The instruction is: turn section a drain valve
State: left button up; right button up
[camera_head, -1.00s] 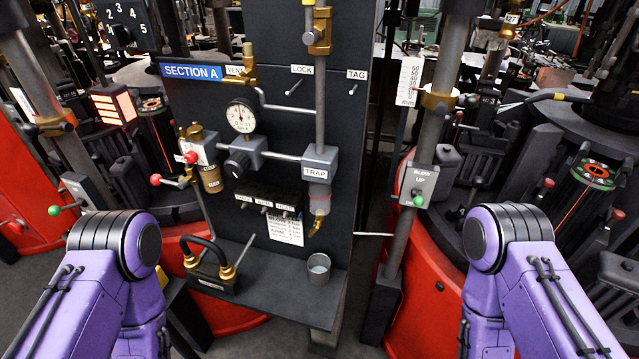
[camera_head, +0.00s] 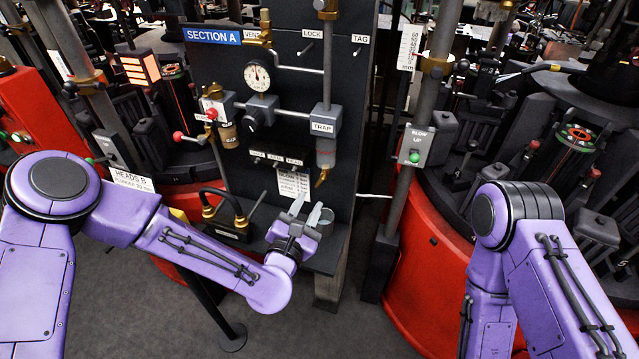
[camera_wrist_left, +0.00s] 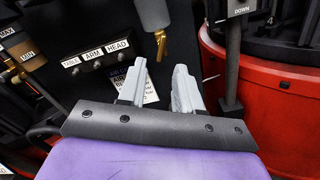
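The Section A panel (camera_head: 287,110) is dark, with a blue SECTION A sign (camera_head: 212,36). A cylinder labelled TRAP (camera_head: 325,128) hangs on its right side. A small brass drain valve (camera_head: 322,178) sits at its lower end; in the left wrist view the brass valve (camera_wrist_left: 161,46) points down, above and beyond my fingertips. My left gripper (camera_head: 307,208) is just below the valve, over the panel's shelf. Its two grey fingers (camera_wrist_left: 160,78) are apart with nothing between them, not touching the valve. My right gripper is out of view; only my right arm shows.
A black hose with brass ends (camera_head: 223,202) stands on the shelf left of my left gripper. A pressure gauge (camera_head: 257,77), a black knob (camera_head: 254,118) and a row of labelled switches (camera_head: 276,158) are above. A post with a green button (camera_head: 414,157) stands right.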

aim_at(319, 184)
pick_arm(q)
jog(key=p+x, duration=0.2)
jog(key=x, duration=0.4)
jog(key=shift+w+d+r, duration=0.15)
jog(key=shift+w+r, duration=0.05)
jog(key=shift+w+d+f, duration=0.15)
jog(key=shift+w, duration=0.3)
jog(key=shift+s, duration=0.1)
grip_shut()
